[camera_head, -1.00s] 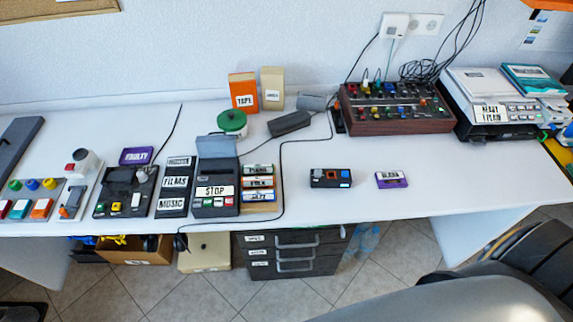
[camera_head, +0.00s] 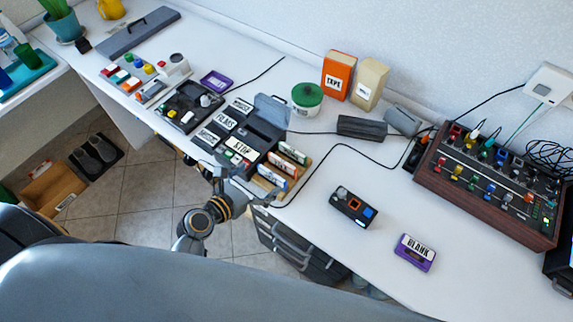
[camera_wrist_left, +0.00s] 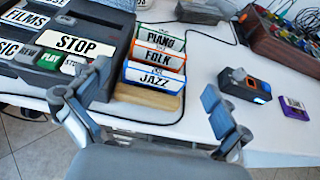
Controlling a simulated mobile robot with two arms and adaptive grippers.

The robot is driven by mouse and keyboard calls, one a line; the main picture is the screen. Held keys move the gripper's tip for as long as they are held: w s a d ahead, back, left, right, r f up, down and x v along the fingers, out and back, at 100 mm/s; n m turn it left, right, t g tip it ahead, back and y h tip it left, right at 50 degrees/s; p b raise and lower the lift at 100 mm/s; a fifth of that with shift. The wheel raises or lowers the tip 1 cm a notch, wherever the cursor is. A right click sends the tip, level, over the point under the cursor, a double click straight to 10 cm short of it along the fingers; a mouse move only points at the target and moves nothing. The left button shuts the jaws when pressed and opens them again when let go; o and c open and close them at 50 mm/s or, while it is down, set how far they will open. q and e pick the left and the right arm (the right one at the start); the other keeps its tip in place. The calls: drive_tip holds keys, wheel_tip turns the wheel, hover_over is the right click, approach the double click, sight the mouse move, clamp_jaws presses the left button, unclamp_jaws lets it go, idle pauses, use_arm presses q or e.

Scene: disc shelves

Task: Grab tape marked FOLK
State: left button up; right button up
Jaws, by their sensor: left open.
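The FOLK tape (camera_wrist_left: 155,57) is an orange-edged cassette with a white label. It stands in the wooden rack (camera_wrist_left: 148,97), between the green PIANO tape (camera_wrist_left: 161,38) and the blue JAZZ tape (camera_wrist_left: 153,79). In the head view the FOLK tape (camera_head: 278,169) sits right of the STOP player (camera_head: 248,138), its label hard to read. My left gripper (camera_head: 245,184) is open and empty at the table's front edge, just in front of the rack. In the left wrist view its fingers (camera_wrist_left: 155,86) are spread to either side of the rack. My right gripper is not in view.
The STOP player (camera_wrist_left: 75,45) stands close left of the rack. A black cable runs around the rack. A small black device (camera_head: 353,207) and the purple BLANK tape (camera_head: 415,252) lie to the right, with clear table around them.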

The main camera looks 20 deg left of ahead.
sight(281, 163)
use_arm(q)
drive_tip(key=x, duration=0.4)
drive_tip(key=shift+d, duration=0.1)
drive_tip(key=shift+w+d+f, duration=0.2)
drive_tip(key=shift+w, duration=0.2)
drive_tip(key=x, duration=0.4)
drive_tip(key=shift+w+f, duration=0.15)
drive_tip(key=shift+f, duration=0.1)
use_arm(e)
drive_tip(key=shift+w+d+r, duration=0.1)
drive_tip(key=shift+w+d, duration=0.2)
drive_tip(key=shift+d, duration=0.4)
use_arm(q)
drive_tip(key=shift+c, duration=0.4)
drive_tip(key=c, duration=0.7)
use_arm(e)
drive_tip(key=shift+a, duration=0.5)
